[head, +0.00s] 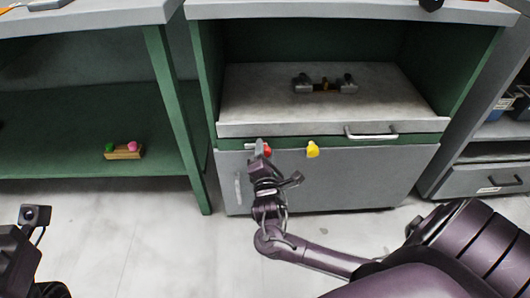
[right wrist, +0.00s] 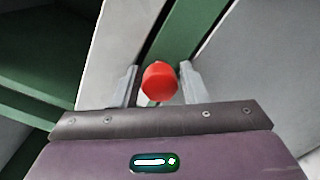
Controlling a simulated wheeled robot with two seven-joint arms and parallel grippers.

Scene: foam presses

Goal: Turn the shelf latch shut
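A grey sliding shelf (head: 280,129) with a bar handle (head: 371,132) sits in the green cabinet. Below its front edge are a red knob (head: 267,151) and a yellow knob (head: 312,149); no label shows which is the shelf latch. My right gripper (head: 262,150) is at the red knob, pointing at the cabinet front. In the right wrist view the red knob (right wrist: 160,82) lies between the two fingers, with a small gap on its left; contact on the right is unclear. Part of my left arm's end (head: 18,255) shows at lower left; its fingers are hidden.
A grey door (head: 345,180) with an upright handle (head: 238,189) is below the knobs. A dark metal fixture (head: 325,86) stands on the shelf. A small wooden block with green and pink knobs (head: 124,154) lies on the left lower shelf. The floor in front is clear.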

